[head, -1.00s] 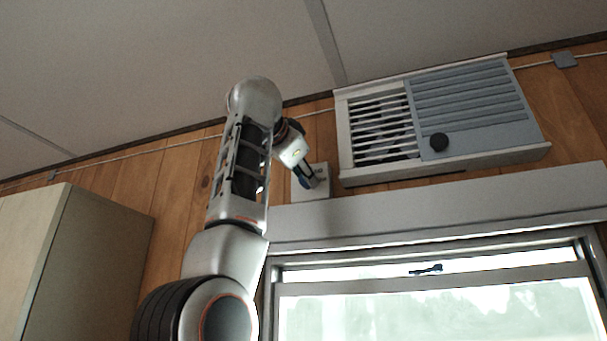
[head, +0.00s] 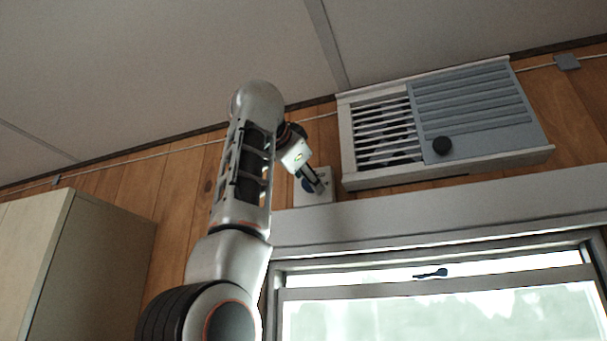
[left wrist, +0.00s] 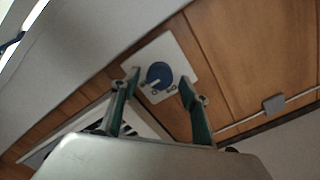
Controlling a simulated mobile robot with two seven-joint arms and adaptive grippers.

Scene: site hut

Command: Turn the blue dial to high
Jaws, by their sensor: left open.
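The blue dial (left wrist: 159,76) sits on a white plate (left wrist: 166,48) on the wood wall in the left wrist view. A pale pointer bar and small dark marks show at its lower edge; the marks are too small to read. In the head view the dial (head: 308,185) is partly hidden behind my left gripper (head: 319,184). My left gripper is open and empty, with its two green-sided fingers (left wrist: 159,90) apart, one to each side of the dial in the left wrist picture. I see no contact with the dial. My right gripper is in neither view.
A window (head: 430,295) with a grey lintel lies below. A cabinet (head: 95,265) stands at left. A cable with a grey clip (head: 567,62) runs under the ceiling.

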